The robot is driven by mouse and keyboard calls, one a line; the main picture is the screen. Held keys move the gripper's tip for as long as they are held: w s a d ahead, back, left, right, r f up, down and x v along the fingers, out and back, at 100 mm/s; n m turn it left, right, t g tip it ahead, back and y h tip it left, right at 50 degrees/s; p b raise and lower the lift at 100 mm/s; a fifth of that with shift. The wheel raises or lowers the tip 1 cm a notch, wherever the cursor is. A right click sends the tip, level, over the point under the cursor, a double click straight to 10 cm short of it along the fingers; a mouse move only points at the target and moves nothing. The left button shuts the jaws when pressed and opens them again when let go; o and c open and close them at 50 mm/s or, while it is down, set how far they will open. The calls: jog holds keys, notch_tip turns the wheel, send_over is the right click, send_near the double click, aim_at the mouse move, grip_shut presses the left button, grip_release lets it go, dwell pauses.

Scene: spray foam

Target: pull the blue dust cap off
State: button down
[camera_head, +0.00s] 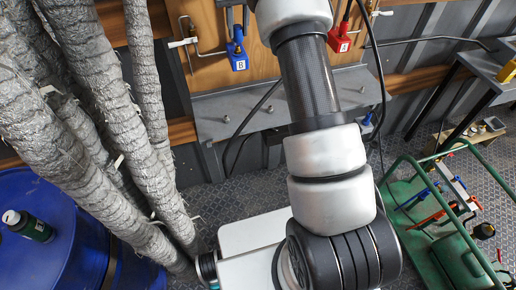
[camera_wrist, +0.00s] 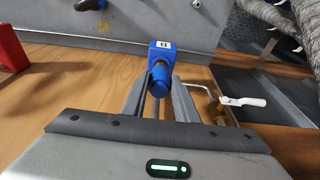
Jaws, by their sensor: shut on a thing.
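The blue dust cap (camera_wrist: 160,77) is a rounded blue piece joined to a blue block with a white label marked B. It also shows in the head view (camera_head: 239,61), in front of the wooden panel. My gripper (camera_wrist: 161,88) has its two grey fingers on either side of the cap's narrow part and is shut on it. The fingers hide part of that neck, and what lies behind the cap cannot be seen.
A red labelled piece (camera_head: 340,44) hangs to the right on the panel. A white-handled lever (camera_wrist: 243,101) on a bent pipe is beside my fingers. A grey metal ledge (camera_head: 225,112) runs below. Thick wrapped pipes (camera_head: 95,95) stand left; a green cart (camera_head: 440,225) stands right.

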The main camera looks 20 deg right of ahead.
jog(key=shift+w+a+r+p, duration=0.2)
jog(key=shift+r+p, duration=0.25)
jog(key=shift+p, duration=0.75)
jog(key=shift+w+d, duration=0.1)
jog(key=shift+w, duration=0.4)
dwell(0.5)
jog(key=shift+s+b+x, duration=0.2)
jog(key=shift+b+x, duration=0.7)
jog(key=shift+x, duration=1.05)
jog(key=shift+s+r+p, duration=0.15)
jog(key=shift+r+p, duration=0.5)
jog(key=shift+p, duration=0.05)
jog(key=shift+s+r, duration=0.1)
jog(key=shift+r, duration=0.05)
dwell(0.8)
jog(key=shift+s+b+x, duration=0.25)
jog(key=shift+b+x, duration=0.15)
jog(key=shift+x, duration=0.8)
dwell(0.7)
jog(key=shift+w, duration=0.2)
jog(key=c, duration=1.3)
grip_release()
jog(key=shift+c, duration=0.2)
